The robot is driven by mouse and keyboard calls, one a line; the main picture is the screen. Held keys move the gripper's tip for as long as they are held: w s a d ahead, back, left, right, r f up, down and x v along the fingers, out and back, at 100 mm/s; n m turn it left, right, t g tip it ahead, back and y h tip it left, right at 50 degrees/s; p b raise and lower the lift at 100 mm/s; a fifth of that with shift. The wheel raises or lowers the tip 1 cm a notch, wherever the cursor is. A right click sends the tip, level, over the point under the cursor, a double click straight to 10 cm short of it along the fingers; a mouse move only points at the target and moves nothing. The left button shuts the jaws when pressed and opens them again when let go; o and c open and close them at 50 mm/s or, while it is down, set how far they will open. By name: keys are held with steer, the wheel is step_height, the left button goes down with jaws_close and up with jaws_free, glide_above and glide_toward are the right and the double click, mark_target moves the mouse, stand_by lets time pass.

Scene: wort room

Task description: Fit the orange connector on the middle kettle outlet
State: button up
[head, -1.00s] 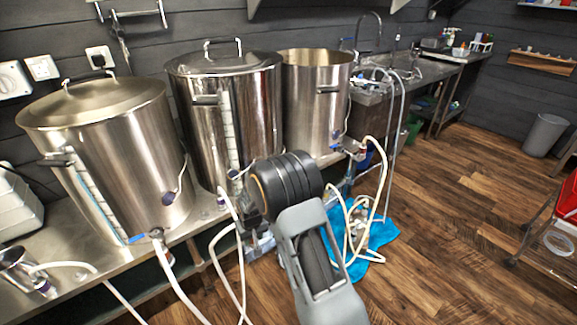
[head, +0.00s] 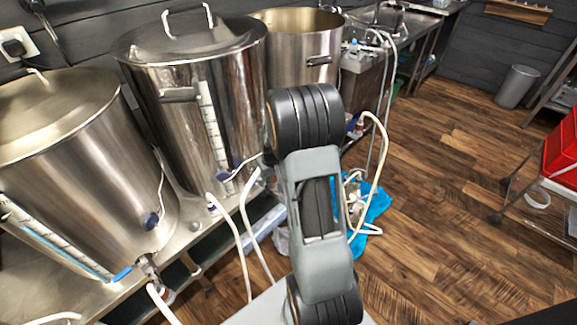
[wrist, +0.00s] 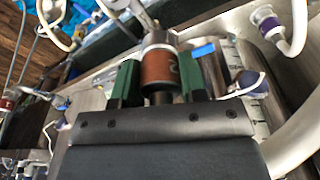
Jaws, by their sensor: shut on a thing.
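The orange connector (wrist: 158,68), a brown-orange sleeve with a silver collar, sits between the green-and-black fingers of my gripper (wrist: 160,85) in the wrist view. My gripper is shut on it. A grey metal fitting (wrist: 143,14) lies just beyond the collar; I cannot tell whether they touch. A blue handle (wrist: 203,50) is just to the right. In the head view the middle kettle (head: 192,105) is tall, shiny and lidded. My arm hides its outlet area, my gripper and the connector there.
The left kettle (head: 60,150) and the open right kettle (head: 300,60) flank it. White hoses (head: 240,245) hang at the bench edge, and another (wrist: 300,25) is close by in the wrist view. A red crate (head: 562,150) is at right. The wooden floor (head: 440,210) is largely clear.

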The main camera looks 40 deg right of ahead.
steer(key=s+d+r, duration=0.3)
steer(key=s+d, duration=0.1)
steer(key=d, duration=0.1)
steer(key=shift+m, duration=0.4)
steer(key=shift+w+a+f+b, duration=0.15)
steer(key=shift+f+b, duration=1.1)
steer(key=shift+f, duration=0.65)
steer(key=shift+a+f+b, duration=0.1)
steer(key=shift+f+b, duration=1.15)
steer(key=shift+f, duration=0.6)
steer(key=shift+f+b, duration=1.05)
steer(key=shift+f, duration=0.25)
steer(key=o, duration=1.1)
steer(key=shift+r, duration=0.1)
step_height(320, 180, up, 14)
steer(key=s+p, duration=0.2)
steer(key=shift+s+a+f+p, duration=0.15)
steer(key=shift+a+f+p, duration=0.1)
steer(key=shift+p, duration=0.1)
